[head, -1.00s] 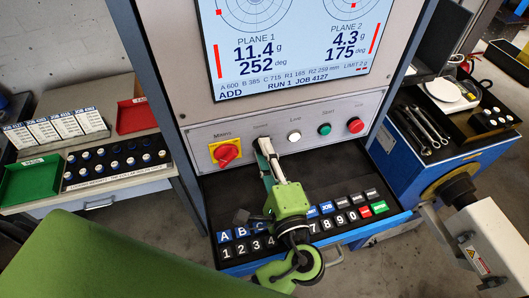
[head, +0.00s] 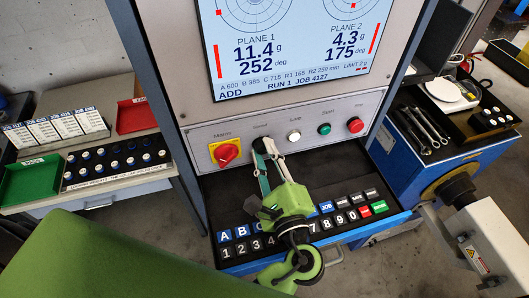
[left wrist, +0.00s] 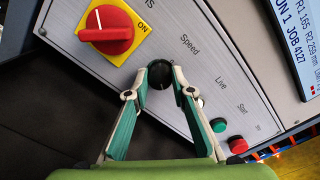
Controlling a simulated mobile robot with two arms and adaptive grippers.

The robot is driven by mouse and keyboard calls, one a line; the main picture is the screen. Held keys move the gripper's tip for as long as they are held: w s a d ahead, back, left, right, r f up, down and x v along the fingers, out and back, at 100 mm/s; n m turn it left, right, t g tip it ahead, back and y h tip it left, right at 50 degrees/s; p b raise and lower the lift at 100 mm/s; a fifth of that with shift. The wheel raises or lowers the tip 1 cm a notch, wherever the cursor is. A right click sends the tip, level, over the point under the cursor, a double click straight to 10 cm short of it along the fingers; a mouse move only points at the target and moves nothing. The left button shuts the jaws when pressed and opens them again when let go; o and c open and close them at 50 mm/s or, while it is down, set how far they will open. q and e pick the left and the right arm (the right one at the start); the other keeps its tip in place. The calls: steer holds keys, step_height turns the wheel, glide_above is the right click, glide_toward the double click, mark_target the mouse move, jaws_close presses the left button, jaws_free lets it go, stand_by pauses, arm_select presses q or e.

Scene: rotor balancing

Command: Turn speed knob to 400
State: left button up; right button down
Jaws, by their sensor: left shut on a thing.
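The speed knob (left wrist: 160,74) is a small black knob under the label "Speed" on the grey panel (head: 225,133). It also shows in the head view (head: 260,145), mostly hidden by fingers. My left gripper (left wrist: 161,76) is shut on it, one fingertip on each side. In the head view my left gripper (head: 264,146) reaches up to the panel from below, over the keypad. I cannot read the knob's pointer or any scale marks. My right gripper is not in view.
A red main switch (left wrist: 105,30) on a yellow plate is left of the knob. A white Live lamp (head: 294,136), a green Start button (head: 324,129) and a red button (head: 355,125) are to the right. A keypad (head: 229,245) lies below. The screen (head: 290,60) reads RUN 1.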

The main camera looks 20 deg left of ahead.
arm_select(q)
steer(key=shift+f, duration=0.2)
steer(key=o, duration=1.1)
steer(key=shift+d+r, duration=0.1)
steer(key=shift+s, duration=0.1)
steer(key=v, duration=1.2)
